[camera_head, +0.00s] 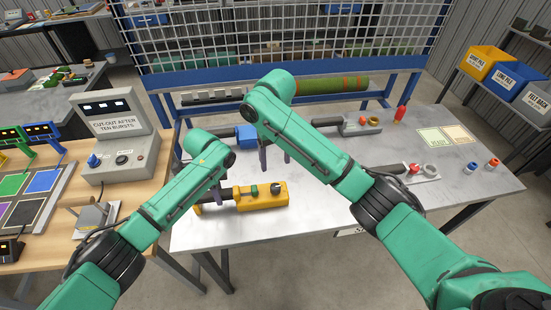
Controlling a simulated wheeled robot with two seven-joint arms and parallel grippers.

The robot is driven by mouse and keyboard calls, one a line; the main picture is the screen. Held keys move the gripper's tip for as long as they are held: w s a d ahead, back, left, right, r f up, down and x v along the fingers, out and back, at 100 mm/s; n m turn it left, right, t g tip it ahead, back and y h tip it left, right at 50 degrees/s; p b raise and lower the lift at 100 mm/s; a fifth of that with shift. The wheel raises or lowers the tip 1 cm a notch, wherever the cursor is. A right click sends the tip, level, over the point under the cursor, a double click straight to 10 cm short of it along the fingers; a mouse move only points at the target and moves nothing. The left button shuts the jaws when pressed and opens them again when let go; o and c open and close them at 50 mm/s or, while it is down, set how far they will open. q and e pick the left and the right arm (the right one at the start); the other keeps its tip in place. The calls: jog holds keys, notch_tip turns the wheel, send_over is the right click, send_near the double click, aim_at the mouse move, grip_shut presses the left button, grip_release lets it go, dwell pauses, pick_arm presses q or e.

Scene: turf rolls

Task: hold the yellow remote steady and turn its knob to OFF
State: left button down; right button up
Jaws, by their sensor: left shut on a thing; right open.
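The yellow remote (262,201) lies on the light grey table, left of its middle. My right gripper (275,156) is open and empty, above and behind the remote, apart from the knob. My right arm hides part of its wrist.
Behind the remote are a blue tool (245,135) and a grey tool (358,124) with a red part. A green turf roll (332,85) lies at the back by the mesh fence. A grey control box (121,135) stands left. The table front is clear.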

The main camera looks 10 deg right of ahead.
pick_arm(q)
jog(key=shift+c, duration=1.8)
grip_release()
